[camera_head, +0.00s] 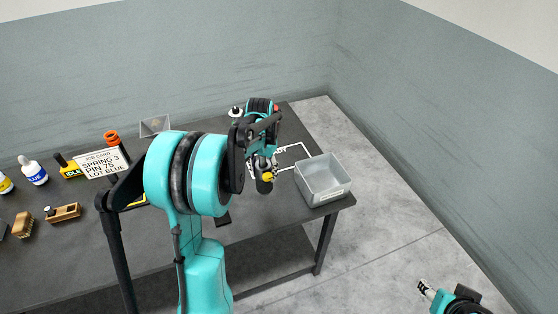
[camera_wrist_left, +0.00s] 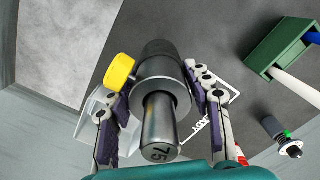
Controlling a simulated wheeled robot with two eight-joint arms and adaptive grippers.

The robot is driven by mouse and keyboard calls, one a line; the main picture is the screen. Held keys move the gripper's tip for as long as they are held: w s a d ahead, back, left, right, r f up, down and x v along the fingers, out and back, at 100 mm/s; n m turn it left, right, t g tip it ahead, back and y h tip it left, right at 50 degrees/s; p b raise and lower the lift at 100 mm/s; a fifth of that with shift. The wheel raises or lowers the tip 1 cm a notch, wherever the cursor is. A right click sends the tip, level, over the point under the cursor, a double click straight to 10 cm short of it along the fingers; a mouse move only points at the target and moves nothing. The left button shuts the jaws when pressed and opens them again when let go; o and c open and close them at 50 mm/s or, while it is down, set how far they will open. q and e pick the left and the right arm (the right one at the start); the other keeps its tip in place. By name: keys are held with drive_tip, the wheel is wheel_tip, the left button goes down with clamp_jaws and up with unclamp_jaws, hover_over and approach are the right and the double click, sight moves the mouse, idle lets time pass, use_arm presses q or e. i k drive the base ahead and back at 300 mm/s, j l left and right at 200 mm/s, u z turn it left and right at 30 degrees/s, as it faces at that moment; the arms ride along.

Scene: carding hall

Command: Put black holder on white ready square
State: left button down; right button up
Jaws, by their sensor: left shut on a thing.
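The black holder (camera_head: 265,186) is a dark cylinder with a yellow knob on its side. In the left wrist view the holder (camera_wrist_left: 158,60) carries a metal pin marked 75. My left gripper (camera_wrist_left: 163,105) is shut on it, one finger on each side; in the head view the gripper (camera_head: 263,163) is above the table. The white ready square (camera_head: 306,146) is a white outline on the table top, right of the holder and partly hidden; it also shows in the left wrist view (camera_wrist_left: 236,92). My right gripper (camera_head: 425,288) is low at the right, away from the table; its jaw opening is unclear.
A grey open bin (camera_head: 325,192) stands at the table's right edge, close to the square. A green block (camera_wrist_left: 274,45) with white and blue rods shows in the wrist view. Bottles (camera_head: 33,172), a job card (camera_head: 102,163) and a brush (camera_head: 23,225) are at left.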

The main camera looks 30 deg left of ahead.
sight(299, 157)
drive_tip(key=i, duration=1)
